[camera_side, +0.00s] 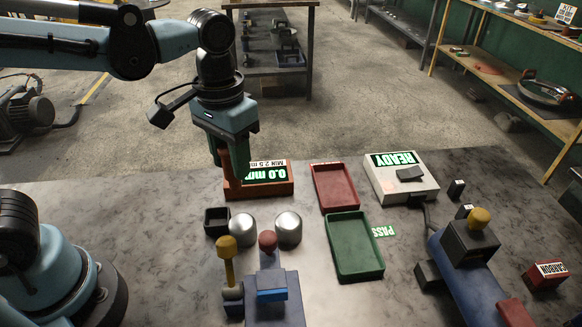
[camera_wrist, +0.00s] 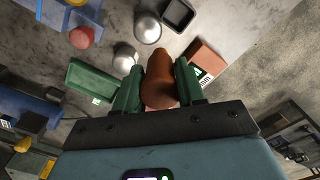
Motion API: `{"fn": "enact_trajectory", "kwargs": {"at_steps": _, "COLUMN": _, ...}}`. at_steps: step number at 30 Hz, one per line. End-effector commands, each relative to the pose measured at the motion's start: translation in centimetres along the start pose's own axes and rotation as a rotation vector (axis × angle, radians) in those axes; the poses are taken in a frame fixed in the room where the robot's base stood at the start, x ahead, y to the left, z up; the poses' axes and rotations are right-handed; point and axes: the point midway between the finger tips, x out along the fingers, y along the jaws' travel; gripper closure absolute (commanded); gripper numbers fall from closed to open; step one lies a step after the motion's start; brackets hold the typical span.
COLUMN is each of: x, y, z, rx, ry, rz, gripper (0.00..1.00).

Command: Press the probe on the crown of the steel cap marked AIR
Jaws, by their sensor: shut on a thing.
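My gripper (camera_side: 226,148) is shut on a brown rounded probe, which hangs below the fingers in front of the gauge box. In the wrist view the probe (camera_wrist: 158,82) sits between the green fingers of my gripper (camera_wrist: 158,72). Two steel caps, a left one (camera_side: 242,230) and a right one (camera_side: 288,229), stand dome up on the table. They also show in the wrist view, one (camera_wrist: 147,26) farther from the fingers and one (camera_wrist: 124,57) nearer. The probe is above and apart from both. I cannot read an AIR mark on either cap.
A gauge box (camera_side: 262,188) reads 0.0 mm, MIN 2.5 mm. A red tray (camera_side: 335,187), green tray (camera_side: 354,250) and white READY box (camera_side: 400,185) lie to the right.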

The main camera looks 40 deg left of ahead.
Motion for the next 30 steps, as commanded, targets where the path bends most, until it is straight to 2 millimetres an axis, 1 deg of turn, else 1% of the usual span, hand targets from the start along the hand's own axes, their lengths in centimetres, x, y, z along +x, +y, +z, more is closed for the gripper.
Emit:
{"fn": "enact_trajectory", "kwargs": {"at_steps": 1, "x": -0.1, "y": 1.4, "z": -0.9, "rx": 0.007, "ry": 0.000, "rz": 0.000, "gripper": 0.93}}
{"fn": "enact_trajectory", "kwargs": {"at_steps": 6, "x": 0.0, "y": 5.3, "z": -2.8, "rx": 0.005, "ry": 0.000, "rz": 0.001, "gripper": 0.93}}
{"fn": "enact_trajectory", "kwargs": {"at_steps": 9, "x": 0.2, "y": 7.0, "z": -3.5, "rx": 0.004, "ry": 0.000, "rz": 0.001, "gripper": 0.93}}
{"fn": "enact_trajectory", "kwargs": {"at_steps": 12, "x": 0.3, "y": 8.1, "z": -3.9, "rx": 0.001, "ry": 0.000, "rz": 0.001, "gripper": 0.93}}
{"fn": "enact_trajectory", "kwargs": {"at_steps": 15, "x": 0.5, "y": 8.5, "z": -4.0, "rx": 0.001, "ry": 0.000, "rz": 0.001, "gripper": 0.93}}
{"fn": "enact_trajectory", "kwargs": {"at_steps": 20, "x": 1.1, "y": 8.6, "z": -4.0, "rx": -0.001, "ry": 0.000, "rz": 0.001, "gripper": 0.93}}
{"fn": "enact_trajectory", "kwargs": {"at_steps": 30, "x": 3.5, "y": 8.5, "z": -4.0, "rx": -0.001, "ry": 0.000, "rz": 0.001, "gripper": 0.93}}
